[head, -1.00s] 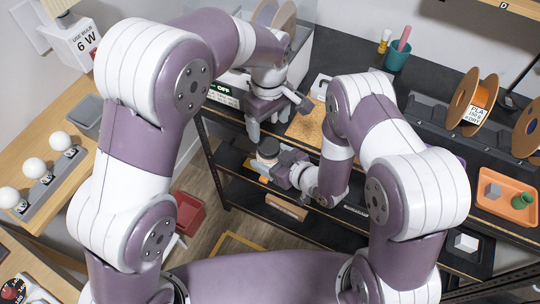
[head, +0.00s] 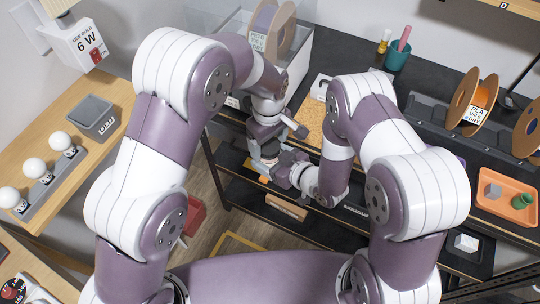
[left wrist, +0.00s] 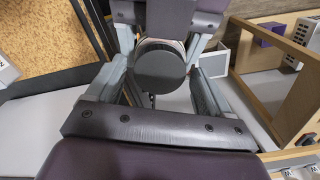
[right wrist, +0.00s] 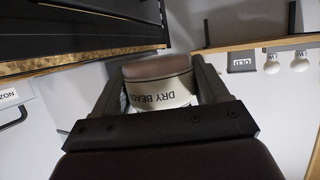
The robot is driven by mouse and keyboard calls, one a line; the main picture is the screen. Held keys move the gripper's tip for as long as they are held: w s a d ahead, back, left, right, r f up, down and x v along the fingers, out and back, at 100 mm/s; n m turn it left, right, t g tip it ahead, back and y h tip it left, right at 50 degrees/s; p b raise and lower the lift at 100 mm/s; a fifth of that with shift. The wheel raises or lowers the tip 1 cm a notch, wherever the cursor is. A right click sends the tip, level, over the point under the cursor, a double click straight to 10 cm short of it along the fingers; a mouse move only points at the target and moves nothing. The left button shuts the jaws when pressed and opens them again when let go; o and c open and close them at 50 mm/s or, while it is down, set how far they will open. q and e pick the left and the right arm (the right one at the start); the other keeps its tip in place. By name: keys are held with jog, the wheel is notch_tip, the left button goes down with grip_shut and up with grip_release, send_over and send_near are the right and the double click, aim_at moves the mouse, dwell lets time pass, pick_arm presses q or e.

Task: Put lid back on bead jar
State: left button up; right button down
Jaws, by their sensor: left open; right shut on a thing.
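The bead jar (right wrist: 158,90) is gripped between the fingers of my right gripper (right wrist: 160,82); the right wrist view shows it upside down, with a "DRY BEADS" label and a brownish base. The dark round lid (left wrist: 160,70) covers the jar's top in the left wrist view; how firmly it sits cannot be told. My left gripper (left wrist: 158,78) is open, with its fingers on either side of the lid; contact is unclear. In the head view my left gripper (head: 266,150) is just above my right gripper (head: 280,167), and they largely hide the jar.
A black shelf unit with a cork mat (head: 312,125) lies behind the grippers. A spool box (head: 290,60) stands at the back, filament spools (head: 470,102) and an orange tray (head: 506,205) at right. A bulb holder (head: 45,185) and grey bin (head: 92,117) are on the left table.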

pick_arm(q)
jog(key=c, duration=1.1)
jog(key=m, duration=0.6)
jog(key=shift+m, duration=0.3)
jog(key=o, duration=1.2)
jog(key=shift+c, duration=0.2)
jog(key=shift+r, duration=2.3)
jog(key=shift+c, duration=0.3)
